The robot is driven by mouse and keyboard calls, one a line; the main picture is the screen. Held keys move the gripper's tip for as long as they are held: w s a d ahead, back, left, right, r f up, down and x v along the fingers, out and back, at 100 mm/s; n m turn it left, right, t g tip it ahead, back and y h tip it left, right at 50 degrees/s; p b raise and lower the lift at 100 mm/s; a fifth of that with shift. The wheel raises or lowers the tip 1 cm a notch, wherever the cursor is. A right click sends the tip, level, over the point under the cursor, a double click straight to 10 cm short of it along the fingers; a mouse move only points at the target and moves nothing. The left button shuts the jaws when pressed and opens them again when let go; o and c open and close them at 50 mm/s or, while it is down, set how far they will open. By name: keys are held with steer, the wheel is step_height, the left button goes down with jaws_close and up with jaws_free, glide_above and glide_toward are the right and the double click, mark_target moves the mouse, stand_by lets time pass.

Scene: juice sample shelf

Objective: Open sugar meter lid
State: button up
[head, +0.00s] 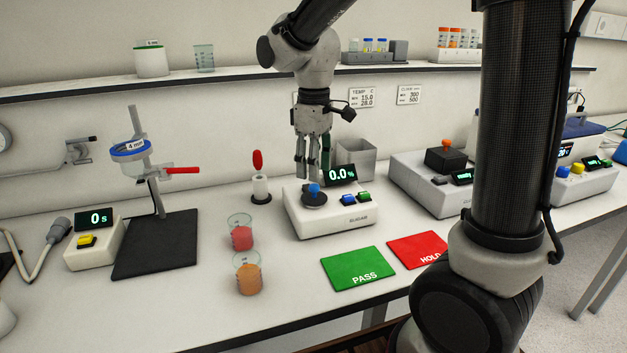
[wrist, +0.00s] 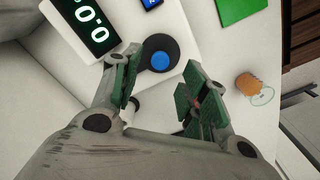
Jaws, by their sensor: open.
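The sugar meter (head: 333,218) is a white box labelled SUGAR on the bench, with a display (head: 341,174) reading 0.0%. Its round dark lid (head: 313,199) with a blue knob (head: 314,189) lies flat on the meter's left part and looks shut. My gripper (head: 313,172) points down just above the lid, its fingers apart and empty. In the wrist view the blue knob (wrist: 160,62) and the dark lid (wrist: 150,83) show beyond the open fingertips (wrist: 160,85), roughly centred between them. No contact shows.
Beakers of red (head: 241,236) and orange (head: 248,277) juice stand left of the meter. A red-topped white holder (head: 260,186) is behind them. A grey bin (head: 357,158) stands behind the meter. Green PASS (head: 357,267) and red HOLD (head: 415,249) mats lie in front.

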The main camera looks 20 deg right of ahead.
mark_target(314, 185)
steer(key=shift+f, duration=2.2)
jaws_close()
